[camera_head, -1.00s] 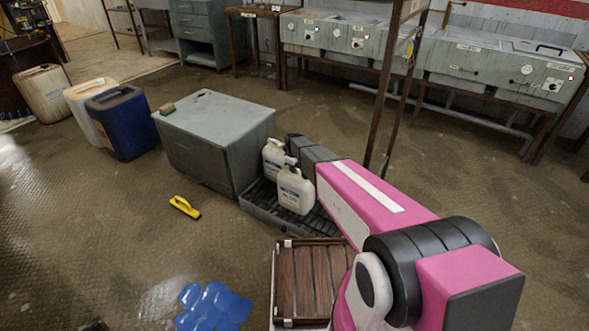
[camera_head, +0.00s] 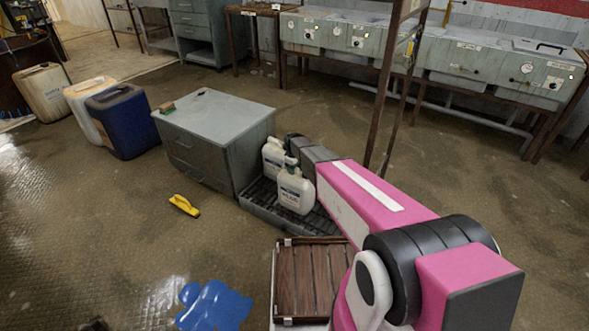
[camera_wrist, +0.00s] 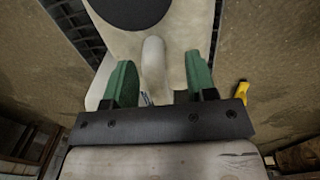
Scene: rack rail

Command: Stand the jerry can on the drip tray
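Two white jerry cans with labels, a rear one (camera_head: 273,157) and a front one (camera_head: 295,190), stand upright side by side on the dark slatted drip tray (camera_head: 258,211) in the head view. In the wrist view my gripper (camera_wrist: 160,72) has its two green fingers apart, one on each side of the pale handle (camera_wrist: 153,62) of a white can. Gaps show between handle and fingers. A dark round shape covers part of the can's top there. In the head view my gripper is hidden behind the cans and my wrist; which can it straddles is unclear.
A grey cabinet (camera_head: 215,150) stands left of the tray. A wooden slatted crate (camera_head: 308,282) is in front of it. A yellow-handled object (camera_head: 184,206) and a blue patch (camera_head: 213,306) lie on the floor. A blue drum (camera_head: 122,122) stands far left. A rusty post rises behind my arm.

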